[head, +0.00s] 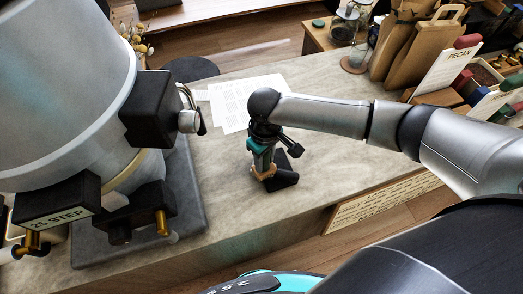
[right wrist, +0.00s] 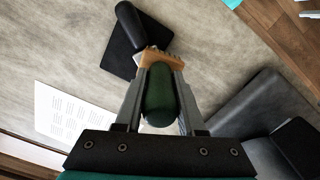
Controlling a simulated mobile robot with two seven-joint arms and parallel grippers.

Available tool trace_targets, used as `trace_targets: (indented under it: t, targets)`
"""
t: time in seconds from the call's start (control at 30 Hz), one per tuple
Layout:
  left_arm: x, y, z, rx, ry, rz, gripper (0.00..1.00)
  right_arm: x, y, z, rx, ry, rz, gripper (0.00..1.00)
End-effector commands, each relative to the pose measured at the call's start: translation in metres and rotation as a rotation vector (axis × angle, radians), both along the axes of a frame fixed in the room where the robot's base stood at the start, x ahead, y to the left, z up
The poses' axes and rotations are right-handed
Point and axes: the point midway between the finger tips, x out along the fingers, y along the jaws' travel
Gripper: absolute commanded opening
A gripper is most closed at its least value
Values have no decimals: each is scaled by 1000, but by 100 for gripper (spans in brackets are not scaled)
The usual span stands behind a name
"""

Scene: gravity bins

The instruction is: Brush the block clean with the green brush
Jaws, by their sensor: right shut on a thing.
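My right gripper (head: 261,152) points down over the counter and is shut on the green brush, with its fingers on either side of the handle. The green handle (right wrist: 161,95) shows between the fingers in the right wrist view. The brush's tan head (head: 263,172) is at the bottom, also in the right wrist view (right wrist: 153,60). A black block (head: 285,179), flat with a rounded black grip (right wrist: 128,22), lies beside and partly behind the brush head. I cannot tell whether bristles touch it. My left gripper is not in view.
A large grey cylinder (head: 60,90) with black fittings stands on a dark mat (head: 190,215) at left. Printed papers (head: 245,100) lie behind the brush. Paper bags (head: 405,50), a "PECAN" card (head: 450,68) and a glass jar (head: 343,28) stand at back right. Counter (head: 335,165) right of the block is clear.

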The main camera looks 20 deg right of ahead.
Motion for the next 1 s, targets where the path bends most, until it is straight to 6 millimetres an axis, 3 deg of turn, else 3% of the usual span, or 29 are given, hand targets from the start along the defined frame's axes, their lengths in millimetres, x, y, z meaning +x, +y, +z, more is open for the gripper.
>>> trace_targets:
  t: [0.37,0.77,1.0]
  targets:
    - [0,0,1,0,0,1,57,-1,0,0,1,-2,0,0]
    - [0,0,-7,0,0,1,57,21,5,0,2,-4,-1,0]
    - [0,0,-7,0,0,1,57,22,5,1,1,-2,-1,0]
